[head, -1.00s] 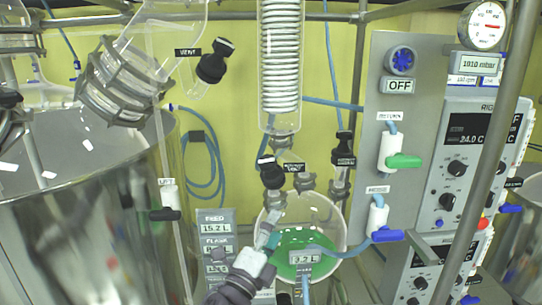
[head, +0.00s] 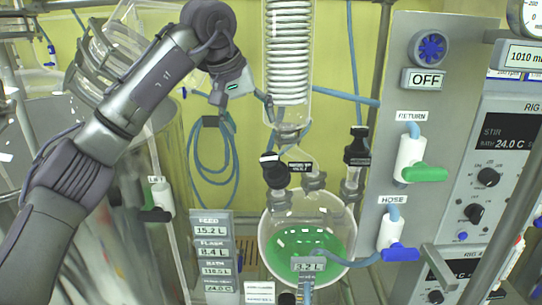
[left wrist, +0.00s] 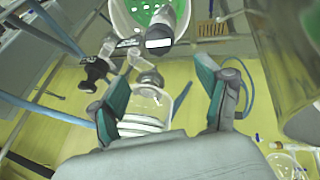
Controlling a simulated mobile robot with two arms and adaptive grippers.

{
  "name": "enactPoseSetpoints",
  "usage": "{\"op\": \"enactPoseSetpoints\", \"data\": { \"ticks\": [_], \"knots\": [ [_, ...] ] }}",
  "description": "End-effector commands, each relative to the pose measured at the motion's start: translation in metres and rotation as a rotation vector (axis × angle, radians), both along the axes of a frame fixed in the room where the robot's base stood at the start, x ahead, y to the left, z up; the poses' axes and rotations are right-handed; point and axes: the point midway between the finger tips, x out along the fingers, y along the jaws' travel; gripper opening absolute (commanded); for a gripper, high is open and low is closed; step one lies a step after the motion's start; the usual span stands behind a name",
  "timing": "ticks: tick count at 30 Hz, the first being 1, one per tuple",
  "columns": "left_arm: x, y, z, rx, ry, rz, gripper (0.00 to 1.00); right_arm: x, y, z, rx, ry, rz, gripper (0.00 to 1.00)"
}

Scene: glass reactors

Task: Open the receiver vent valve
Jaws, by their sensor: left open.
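A black-knobbed valve (head: 272,166) stands on the receiver's neck below the coiled condenser, next to a small two-line label (head: 300,167) that is hard to read. The receiver flask (head: 350,230) below it holds green liquid. My left gripper (head: 246,103) is open and empty, above and to the left of this valve and apart from it. In the left wrist view its two teal-padded fingers (left wrist: 161,70) are spread, with the condenser glass (left wrist: 144,108) behind the gap and the flask (left wrist: 122,12) at the top. My right gripper is not in view.
A second black-capped valve (head: 357,146) stands to the right. The panel (head: 432,110) beyond it carries a green-handled tap (head: 424,173) and a blue-handled tap (head: 401,253). The glass condenser (head: 289,60) hangs right of my gripper. A coiled blue hose (head: 213,178) hangs below it.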

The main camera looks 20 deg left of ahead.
Motion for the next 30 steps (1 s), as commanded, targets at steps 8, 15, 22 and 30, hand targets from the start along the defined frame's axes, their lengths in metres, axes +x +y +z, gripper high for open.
{"op": "enactPoseSetpoints", "data": {
  "ticks": [8,15,22,30],
  "knots": [
    [0.022,-0.009,-0.046,-0.003,0.007,-0.004,0.76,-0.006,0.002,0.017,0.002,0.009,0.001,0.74],
    [0.044,-0.017,-0.088,-0.005,0.005,-0.002,0.76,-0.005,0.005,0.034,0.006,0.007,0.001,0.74],
    [0.056,-0.021,-0.111,-0.005,0.002,-0.003,0.76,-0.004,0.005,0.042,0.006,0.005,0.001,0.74],
    [0.057,-0.021,-0.117,-0.005,0.001,-0.003,0.76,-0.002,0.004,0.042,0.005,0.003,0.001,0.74]
  ]
}}
